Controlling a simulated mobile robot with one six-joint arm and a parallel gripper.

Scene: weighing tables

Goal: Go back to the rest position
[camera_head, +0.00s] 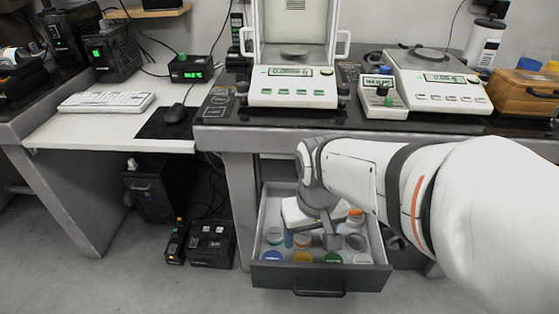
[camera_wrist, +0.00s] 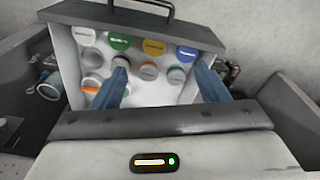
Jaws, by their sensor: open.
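My gripper (camera_wrist: 160,92) is open, its two blue-grey fingers apart in the wrist view. It points down into an open drawer, and the head view shows it over the drawer's inside, partly hidden by my wrist. The drawer (camera_head: 318,277) is pulled out below the weighing table. It holds several jars with coloured lids, among them a blue lid (camera_head: 272,257), a yellow lid (camera_head: 302,257) and a green lid (camera_head: 333,258). Nothing is clearly held.
The dark weighing table (camera_head: 222,139) carries an analytical balance (camera_head: 293,86), a second balance (camera_head: 440,90) and a wooden box (camera_head: 525,92). A lower white desk (camera_head: 80,128) with a keyboard (camera_head: 106,102) is at left. Black boxes stand on the floor below. Floor in front is clear.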

